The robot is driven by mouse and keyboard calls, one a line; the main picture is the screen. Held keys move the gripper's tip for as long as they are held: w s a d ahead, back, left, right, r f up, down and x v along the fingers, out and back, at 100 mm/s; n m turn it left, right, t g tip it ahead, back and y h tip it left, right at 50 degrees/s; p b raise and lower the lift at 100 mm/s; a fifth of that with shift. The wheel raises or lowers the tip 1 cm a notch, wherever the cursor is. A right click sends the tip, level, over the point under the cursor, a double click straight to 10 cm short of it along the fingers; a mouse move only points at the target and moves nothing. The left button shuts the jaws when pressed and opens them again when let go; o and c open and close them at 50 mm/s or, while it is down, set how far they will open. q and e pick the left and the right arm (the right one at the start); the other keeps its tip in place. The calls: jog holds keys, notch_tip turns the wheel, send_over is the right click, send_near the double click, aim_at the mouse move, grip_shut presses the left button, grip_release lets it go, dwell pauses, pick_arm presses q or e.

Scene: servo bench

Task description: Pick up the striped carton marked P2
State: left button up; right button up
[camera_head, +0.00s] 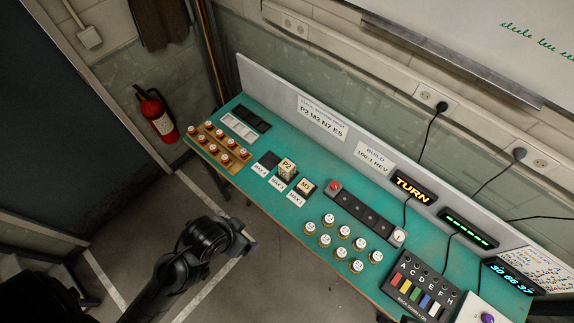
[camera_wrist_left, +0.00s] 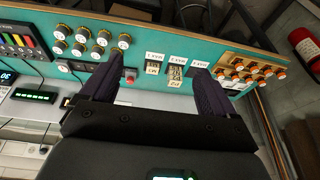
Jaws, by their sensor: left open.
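The striped carton marked P2 (camera_head: 287,170) stands upright on the middle one of three dark pads on the teal bench. It is pale with a darker pattern on its sides. In the left wrist view the carton (camera_wrist_left: 175,73) appears between my two fingers, some way off. A similar carton marked M3 (camera_head: 305,187) stands on the pad to its right. My left gripper (camera_head: 251,240) is in front of the bench's near edge, apart from both cartons. In the left wrist view the gripper (camera_wrist_left: 150,85) is open and empty. My right gripper is not in view.
An empty dark pad (camera_head: 268,160) lies left of P2, with label cards in front of the pads. A wooden rack of orange-ringed pieces (camera_head: 217,148) is farther left. A dark strip with a red button (camera_head: 368,212) and several gold-based knobs (camera_head: 341,254) are to the right.

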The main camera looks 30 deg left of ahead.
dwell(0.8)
pick_arm(q)
jog(key=t+h+b, duration=0.2)
jog(key=t+b, duration=0.8)
jog(key=b, duration=2)
send_near(288, 164)
jog(key=w, duration=0.1)
jog(key=x, duration=0.4)
jog(key=shift+w+f, duration=0.15)
jog(key=shift+f, duration=0.15)
jog(key=shift+w+f, duration=0.3)
jog(key=shift+w, duration=0.3)
jog(key=shift+b+x, duration=0.55)
jog(key=shift+x, duration=1.6)
jog(key=shift+d+r, duration=0.1)
jog(key=shift+d, duration=0.05)
